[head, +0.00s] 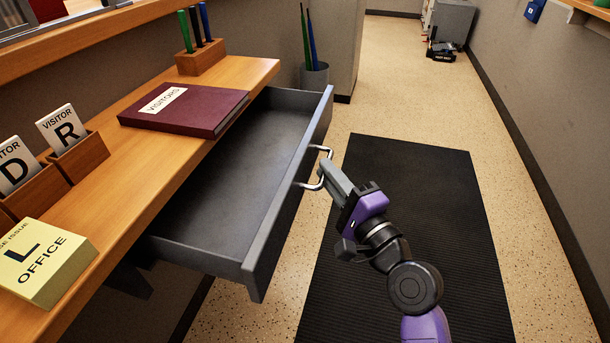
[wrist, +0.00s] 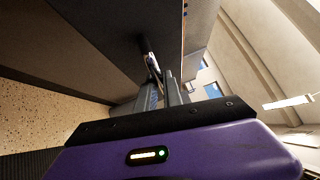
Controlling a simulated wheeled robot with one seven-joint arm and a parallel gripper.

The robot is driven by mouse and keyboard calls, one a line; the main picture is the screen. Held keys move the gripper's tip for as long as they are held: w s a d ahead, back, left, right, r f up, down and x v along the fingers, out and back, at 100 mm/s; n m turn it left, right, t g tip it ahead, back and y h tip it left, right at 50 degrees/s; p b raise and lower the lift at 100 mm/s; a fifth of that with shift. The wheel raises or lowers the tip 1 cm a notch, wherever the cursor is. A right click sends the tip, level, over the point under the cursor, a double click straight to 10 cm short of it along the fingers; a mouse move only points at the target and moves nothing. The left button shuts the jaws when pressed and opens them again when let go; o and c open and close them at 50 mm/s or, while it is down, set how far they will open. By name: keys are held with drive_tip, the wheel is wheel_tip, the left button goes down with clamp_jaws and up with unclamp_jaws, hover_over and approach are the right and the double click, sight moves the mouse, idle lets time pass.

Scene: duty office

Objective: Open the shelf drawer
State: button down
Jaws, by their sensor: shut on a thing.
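The grey drawer (head: 235,165) is pulled well out from under the wooden shelf (head: 150,107), and its inside looks empty. Its silver bar handle (head: 315,175) is on the front panel. My gripper (head: 328,172) is shut on the handle, with my arm reaching in from the lower right. In the wrist view, the drawer front (wrist: 105,40) fills the upper left, and the fingers (wrist: 160,90) close around the handle (wrist: 152,65). The fingers partly hide the handle in both views.
A maroon visitors book (head: 185,108), a pen block (head: 200,58), visitor card holders (head: 78,155) and a yellow pad (head: 45,262) sit on the shelf. A dark floor mat (head: 420,200) lies right of the drawer. A bin with umbrellas (head: 314,78) stands behind it.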

drive_tip(key=shift+s+d, duration=0.15)
drive_tip(key=shift+d, duration=0.2)
drive_tip(key=c, duration=1.5)
unclamp_jaws()
drive_tip(key=v, duration=0.7)
drive_tip(key=shift+s+d, duration=0.2)
drive_tip(key=shift+s, duration=0.15)
